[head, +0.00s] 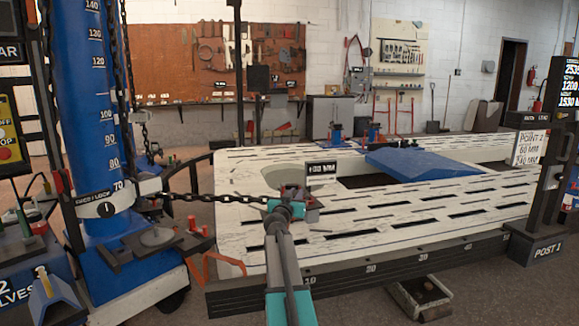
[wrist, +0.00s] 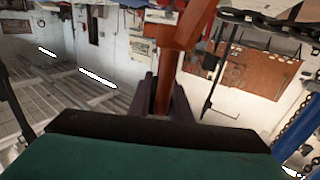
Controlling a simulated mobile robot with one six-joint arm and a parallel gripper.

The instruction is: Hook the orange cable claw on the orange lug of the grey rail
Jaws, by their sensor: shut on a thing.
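My gripper (head: 303,205) is over the left part of the white slotted bench, at the far end of my teal and grey arm. In the wrist view my gripper (wrist: 164,98) is shut on an orange bar-like piece (wrist: 180,45), which I take to be the orange cable claw. It rises from between the dark jaws and runs out of the top of the picture. The claw cannot be made out in the head view. A dark grey rail (head: 365,272) with number marks runs along the bench's front edge. I cannot pick out an orange lug on it for sure.
A chain (head: 215,198) stretches from the blue post (head: 88,100) towards my gripper. A bent orange piece (head: 215,264) lies near the rail's left end. A blue plate (head: 420,162) lies on the bench (head: 470,200). A small black sign (head: 322,168) stands behind my gripper.

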